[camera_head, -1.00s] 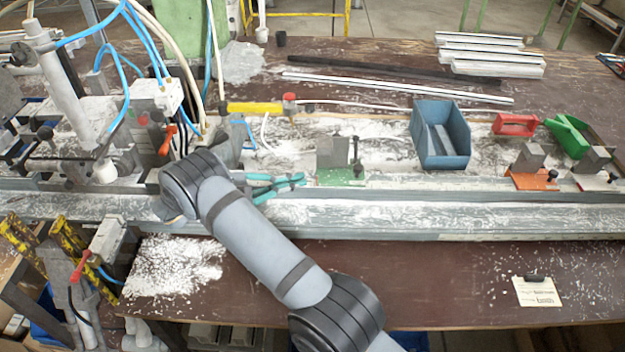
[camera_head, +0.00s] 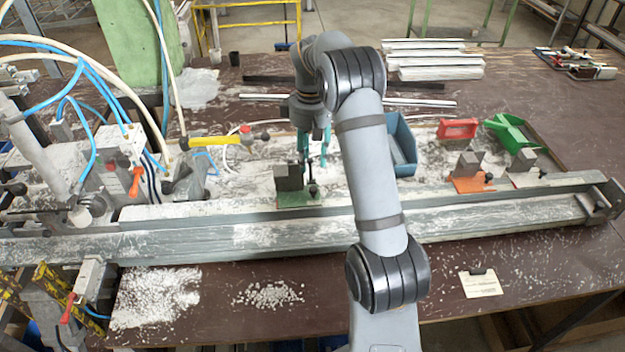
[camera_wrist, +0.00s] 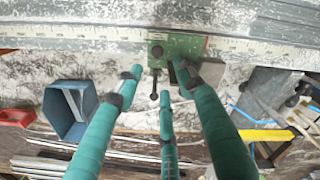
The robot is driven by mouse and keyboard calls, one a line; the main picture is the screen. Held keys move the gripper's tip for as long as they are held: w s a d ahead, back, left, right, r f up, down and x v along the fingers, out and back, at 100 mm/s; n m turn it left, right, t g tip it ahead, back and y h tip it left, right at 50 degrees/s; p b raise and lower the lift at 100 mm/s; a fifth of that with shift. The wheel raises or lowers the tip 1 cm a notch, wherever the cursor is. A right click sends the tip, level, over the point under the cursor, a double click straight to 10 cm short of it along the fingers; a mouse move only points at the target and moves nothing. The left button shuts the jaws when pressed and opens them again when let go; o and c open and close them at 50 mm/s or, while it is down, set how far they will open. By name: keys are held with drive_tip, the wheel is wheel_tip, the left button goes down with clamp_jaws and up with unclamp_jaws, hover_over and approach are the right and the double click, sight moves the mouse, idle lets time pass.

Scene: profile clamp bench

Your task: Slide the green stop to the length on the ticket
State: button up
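The green stop (camera_head: 299,198) sits on the long grey rail, left of its middle, with a grey block on top. In the wrist view the stop (camera_wrist: 178,46) is at the top centre, against a rail edge marked with a scale (camera_wrist: 90,32). Its dark clamp lever (camera_wrist: 155,84) points towards my gripper. My gripper (camera_head: 313,160) points down just behind the stop; its teal fingers (camera_wrist: 160,85) are spread open, with nothing visibly held between them. The ticket (camera_head: 481,284) lies on the bench front at right; its writing is too small to read.
Orange (camera_head: 471,184) and white-based (camera_head: 526,178) stops sit farther right on the rail. A blue bin (camera_head: 404,146) stands behind my arm, with a red (camera_head: 458,128) and a green bin (camera_head: 512,133) beyond. Pale chips (camera_head: 268,295) litter the front.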

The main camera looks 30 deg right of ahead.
sight(313, 188)
drive_tip(key=f, duration=0.3)
drive_tip(key=f+p, duration=0.1)
drive_tip(key=f, duration=0.3)
drive_tip(key=f+p, duration=0.1)
drive_tip(key=f, duration=0.2)
drive_tip(key=shift+s+d+f, duration=0.15)
drive_tip(key=shift+s+d, duration=0.1)
drive_tip(key=shift+s, duration=0.05)
drive_tip(key=shift+c, duration=0.7)
drive_tip(key=c, duration=0.7)
clamp_jaws()
